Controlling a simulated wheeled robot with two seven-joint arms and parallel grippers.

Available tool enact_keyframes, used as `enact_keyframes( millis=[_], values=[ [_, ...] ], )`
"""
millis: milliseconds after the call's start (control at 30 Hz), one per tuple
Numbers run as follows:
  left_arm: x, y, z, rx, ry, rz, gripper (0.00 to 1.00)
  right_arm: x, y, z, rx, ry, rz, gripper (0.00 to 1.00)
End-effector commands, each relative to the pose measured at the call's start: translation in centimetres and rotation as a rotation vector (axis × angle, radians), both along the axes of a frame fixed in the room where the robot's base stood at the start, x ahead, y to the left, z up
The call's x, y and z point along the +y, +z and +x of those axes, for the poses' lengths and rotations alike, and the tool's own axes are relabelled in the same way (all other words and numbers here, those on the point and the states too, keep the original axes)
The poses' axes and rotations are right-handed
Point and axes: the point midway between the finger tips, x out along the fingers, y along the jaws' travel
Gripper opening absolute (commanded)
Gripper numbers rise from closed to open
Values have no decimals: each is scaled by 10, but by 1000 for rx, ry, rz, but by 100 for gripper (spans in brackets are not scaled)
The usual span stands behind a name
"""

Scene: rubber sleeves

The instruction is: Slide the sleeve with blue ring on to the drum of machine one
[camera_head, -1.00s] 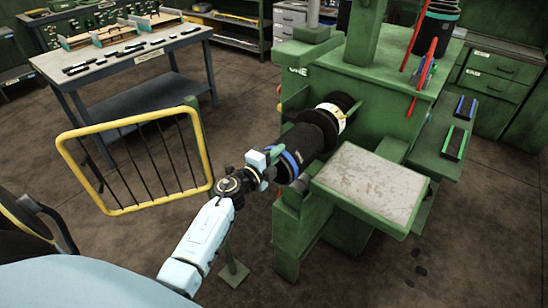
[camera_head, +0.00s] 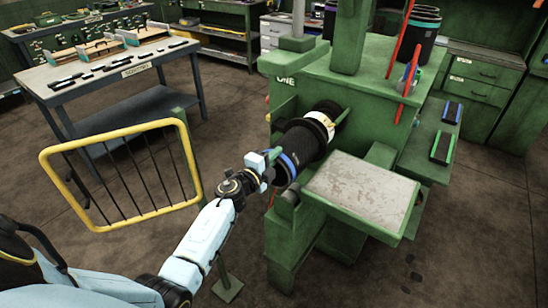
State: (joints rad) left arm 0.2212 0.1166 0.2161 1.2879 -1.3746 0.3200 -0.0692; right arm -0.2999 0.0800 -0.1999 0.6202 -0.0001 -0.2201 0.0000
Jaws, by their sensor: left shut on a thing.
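The black sleeve with a blue ring (camera_head: 304,141) is at machine one (camera_head: 325,85), the green machine marked ONE. Its far end is by the pale collar of the drum (camera_head: 319,119); I cannot tell how much of the drum lies inside it. The blue ring is at its near end. My left gripper (camera_head: 270,167) is shut on the sleeve at this near end, its arm reaching in from the lower left. My right gripper is not in view.
A yellow barred gate (camera_head: 112,136) stands left of the machine. A grey-topped tray (camera_head: 362,192) juts out right of the sleeve. More sleeves (camera_head: 422,25) stand on the machine's top. A sorting table (camera_head: 108,72) is at the back left. Bare floor lies in front.

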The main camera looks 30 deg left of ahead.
Motion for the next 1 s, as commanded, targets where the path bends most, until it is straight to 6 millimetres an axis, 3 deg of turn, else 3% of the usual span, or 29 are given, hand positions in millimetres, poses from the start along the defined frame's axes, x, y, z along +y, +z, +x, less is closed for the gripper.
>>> enact_keyframes(
  millis=[933, 1000],
  values=[
    [0, -7, 1, -6, -2, 1, 0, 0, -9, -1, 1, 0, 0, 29],
    [0, -7, 1, -6, -2, 1, 16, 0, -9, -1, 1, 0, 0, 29]
  ],
)
